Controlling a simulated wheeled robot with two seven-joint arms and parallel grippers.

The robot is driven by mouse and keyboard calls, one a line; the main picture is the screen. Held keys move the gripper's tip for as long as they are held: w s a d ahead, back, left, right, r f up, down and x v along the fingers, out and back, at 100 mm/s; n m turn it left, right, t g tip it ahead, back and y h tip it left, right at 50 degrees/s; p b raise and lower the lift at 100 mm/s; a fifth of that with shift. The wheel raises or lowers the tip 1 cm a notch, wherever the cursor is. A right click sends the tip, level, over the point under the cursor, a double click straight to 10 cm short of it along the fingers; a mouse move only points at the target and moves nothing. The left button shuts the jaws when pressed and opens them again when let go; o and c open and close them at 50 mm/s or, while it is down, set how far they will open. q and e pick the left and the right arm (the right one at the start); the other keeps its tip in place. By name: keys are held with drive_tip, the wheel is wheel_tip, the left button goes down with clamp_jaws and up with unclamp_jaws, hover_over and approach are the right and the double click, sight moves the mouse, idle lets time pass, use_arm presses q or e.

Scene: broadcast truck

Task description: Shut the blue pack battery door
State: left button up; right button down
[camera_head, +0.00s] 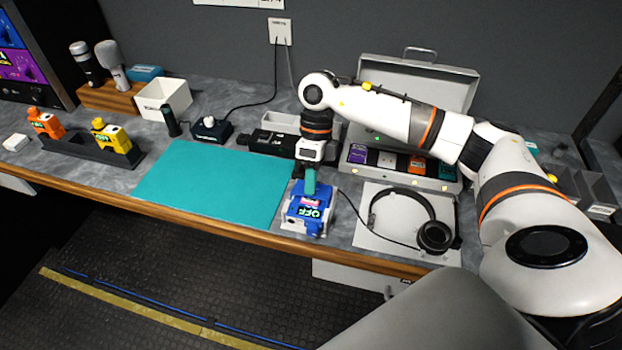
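The blue pack (306,214) sits near the front edge of the counter, just right of the teal mat. A lit panel on it reads OFF. My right gripper (308,180) points down directly above the back of the pack. A narrow upright teal piece (310,183) shows at its fingertips; I cannot tell whether it is the battery door or whether the fingers touch it. The gripper hides the back of the pack, and its finger gap is too small to make out. My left gripper is out of view.
The teal mat (215,184) is clear. Headphones (432,234) with a cable lie right of the pack. An open case (415,85) with coloured packs stands behind. A black device (268,143) lies behind the mat. Orange and yellow packs stand in a dark holder (88,152) at left.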

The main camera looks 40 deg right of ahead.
drive_tip(key=shift+s+a+f+h+b, duration=0.15)
drive_tip(key=shift+f+h+b, duration=0.2)
drive_tip(key=shift+b, duration=0.2)
drive_tip(key=t+h+b, duration=0.1)
drive_tip(key=f+t+b, duration=0.1)
drive_tip(key=b, duration=0.1)
drive_tip(key=shift+s+a+f+h, duration=0.1)
drive_tip(key=shift+s+a+h, duration=0.25)
drive_tip(key=shift+a, duration=0.05)
drive_tip(key=shift+t+h, duration=0.3)
drive_tip(key=c, duration=1.6)
unclamp_jaws()
drive_tip(key=shift+r, duration=0.2)
